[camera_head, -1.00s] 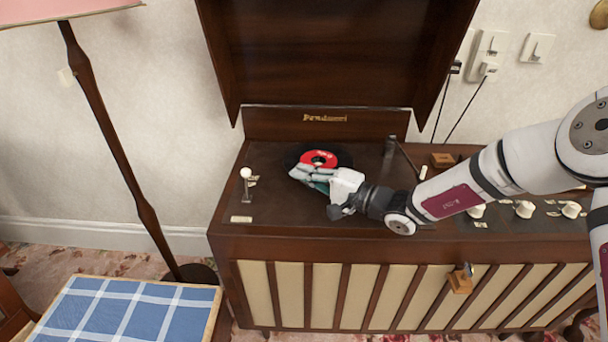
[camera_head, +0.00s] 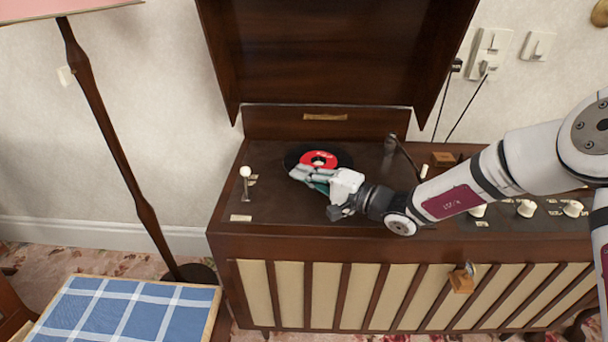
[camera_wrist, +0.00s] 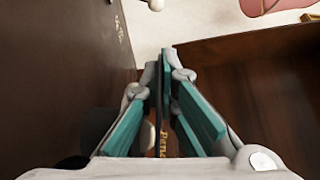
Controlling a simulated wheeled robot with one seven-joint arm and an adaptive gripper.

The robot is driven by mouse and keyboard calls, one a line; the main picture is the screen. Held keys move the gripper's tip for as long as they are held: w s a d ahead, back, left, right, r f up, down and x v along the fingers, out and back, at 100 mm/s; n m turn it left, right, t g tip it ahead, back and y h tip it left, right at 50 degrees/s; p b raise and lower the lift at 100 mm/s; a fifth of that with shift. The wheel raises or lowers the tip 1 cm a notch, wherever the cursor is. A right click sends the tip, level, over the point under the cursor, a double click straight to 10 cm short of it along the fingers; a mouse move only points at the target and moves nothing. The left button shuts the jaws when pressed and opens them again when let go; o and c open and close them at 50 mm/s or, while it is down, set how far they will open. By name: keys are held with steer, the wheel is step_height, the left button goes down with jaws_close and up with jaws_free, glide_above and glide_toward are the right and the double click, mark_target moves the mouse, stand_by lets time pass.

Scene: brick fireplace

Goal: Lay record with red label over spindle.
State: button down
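The black record with a red label (camera_head: 322,159) is over the left part of the player's deck, face up and roughly level. I cannot tell whether it rests on the deck or is held just above it. My gripper (camera_head: 303,174) is at its front edge. In the wrist view, the teal-padded fingers of my gripper (camera_wrist: 163,65) come close together, with a thin dark edge, apparently the record (camera_wrist: 174,95), between them. The spindle is not visible; the record and fingers cover that area.
The wooden record player cabinet (camera_head: 240,245) has its lid (camera_head: 330,50) raised behind. A thin dark arm (camera_head: 402,155) stands right of the record. A white-knobbed lever (camera_head: 246,173) is to the left. Knobs (camera_head: 525,208) line the right. A checked table (camera_head: 130,310) stands front left.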

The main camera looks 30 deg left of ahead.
steer(key=shift+f+b, duration=0.4)
steer(key=shift+f, duration=0.15)
steer(key=shift+f+b, duration=0.15)
steer(key=shift+b, duration=0.55)
stand_by(2.2)
steer(key=c, duration=1.7)
jaws_free()
steer(key=shift+f, duration=0.15)
steer(key=shift+w+d, duration=0.1)
steer(key=shift+d, duration=3.95)
steer(key=shift+o, duration=0.5)
steer(key=o, duration=0.4)
